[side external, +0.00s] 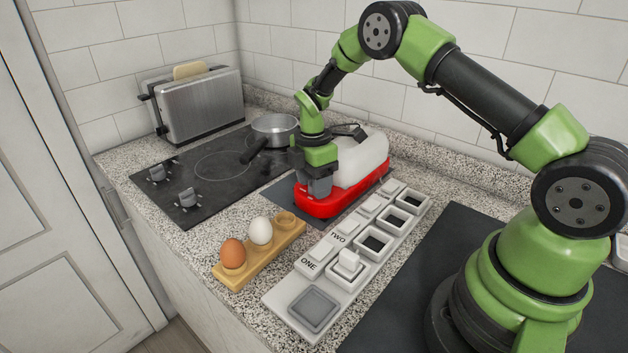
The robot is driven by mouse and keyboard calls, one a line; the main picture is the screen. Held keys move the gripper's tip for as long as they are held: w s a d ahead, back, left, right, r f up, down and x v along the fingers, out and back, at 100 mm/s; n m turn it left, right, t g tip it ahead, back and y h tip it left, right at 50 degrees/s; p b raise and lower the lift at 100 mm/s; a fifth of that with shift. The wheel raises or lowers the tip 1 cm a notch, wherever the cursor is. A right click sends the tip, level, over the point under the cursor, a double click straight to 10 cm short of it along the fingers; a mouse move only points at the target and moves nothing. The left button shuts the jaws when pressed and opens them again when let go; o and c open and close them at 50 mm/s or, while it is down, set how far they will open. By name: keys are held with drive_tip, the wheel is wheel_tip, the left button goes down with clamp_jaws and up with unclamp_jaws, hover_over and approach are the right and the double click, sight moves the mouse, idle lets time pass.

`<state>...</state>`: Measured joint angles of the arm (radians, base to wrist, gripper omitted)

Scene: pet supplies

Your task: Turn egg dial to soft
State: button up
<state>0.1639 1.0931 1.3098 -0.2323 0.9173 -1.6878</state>
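A red appliance base (330,208) with a whitish rounded cover (362,160), which looks like the egg cooker, stands on a dark mat at the middle of the counter. My gripper (318,192) points down at the cooker's left end, in front of the cover and close to the red base. I cannot tell whether it touches the base. The egg dial is not visible; my gripper may hide it. The setting marks cannot be read. The fingers look dark and blurred together, so I cannot tell if they are open or shut on something.
A wooden holder (286,241) carries a brown egg (233,254) and a white egg (260,231). A white compartment tray (283,300) marked ONE and TWO lies right of it. Behind are a hob (205,210) with knobs, a pan (274,126) and a toaster (205,105).

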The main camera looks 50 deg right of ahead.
wheel_tip(320, 180, up, 10)
drive_tip(key=shift+w, duration=0.25)
idle(0.4)
drive_tip(key=shift+s+n+t, duration=0.3)
drive_tip(key=shift+n, duration=0.4)
wheel_tip(320, 180, down, 10)
drive_tip(key=shift+f, duration=0.1)
drive_tip(key=shift+c, duration=0.5)
drive_tip(key=c, duration=0.8)
drive_tip(key=shift+m, duration=0.8)
